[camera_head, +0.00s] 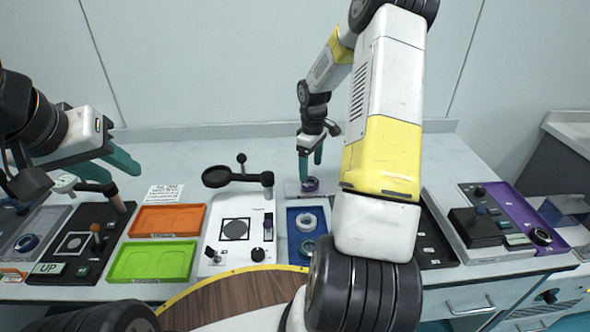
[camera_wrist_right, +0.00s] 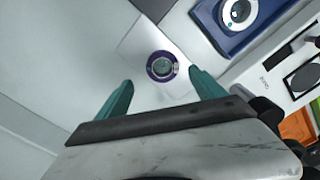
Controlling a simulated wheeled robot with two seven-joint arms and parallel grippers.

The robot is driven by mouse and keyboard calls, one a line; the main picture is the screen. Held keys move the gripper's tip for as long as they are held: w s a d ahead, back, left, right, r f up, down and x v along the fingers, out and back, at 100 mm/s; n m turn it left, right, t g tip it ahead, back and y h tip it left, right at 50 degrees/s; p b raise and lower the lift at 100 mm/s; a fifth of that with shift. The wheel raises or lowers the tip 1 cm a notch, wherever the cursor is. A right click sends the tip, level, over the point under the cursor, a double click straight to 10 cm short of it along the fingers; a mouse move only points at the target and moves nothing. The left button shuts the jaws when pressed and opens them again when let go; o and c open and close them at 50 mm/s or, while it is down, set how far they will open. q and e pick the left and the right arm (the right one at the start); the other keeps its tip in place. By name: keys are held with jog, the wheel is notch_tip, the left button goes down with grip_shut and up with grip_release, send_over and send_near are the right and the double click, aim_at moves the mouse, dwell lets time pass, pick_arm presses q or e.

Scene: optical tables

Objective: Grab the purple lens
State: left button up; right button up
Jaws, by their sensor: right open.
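The purple lens (camera_head: 310,184) is a small ring with a purple rim and a clear centre. It lies on a white plate (camera_head: 293,189) behind the blue tray. In the right wrist view the lens (camera_wrist_right: 162,67) sits between the two teal fingers, a little beyond their tips. My right gripper (camera_head: 310,157) is above the lens, pointing down, with its fingers apart and nothing between them; it also shows in the right wrist view (camera_wrist_right: 160,84). My left gripper (camera_head: 116,172) is at the left, over the table, and I cannot tell how far its fingers are apart.
Orange (camera_head: 168,220) and green (camera_head: 153,261) trays lie further left. My right arm hides part of the table.

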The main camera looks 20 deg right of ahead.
aim_at(310, 181)
jog(key=f, duration=0.5)
jog(key=shift+s+a+f, duration=0.1)
jog(key=shift+s+f, duration=0.05)
jog(key=shift+s, duration=0.15)
jog(key=shift+c, duration=0.5)
jog(key=c, duration=1.6)
jog(key=shift+o, duration=0.2)
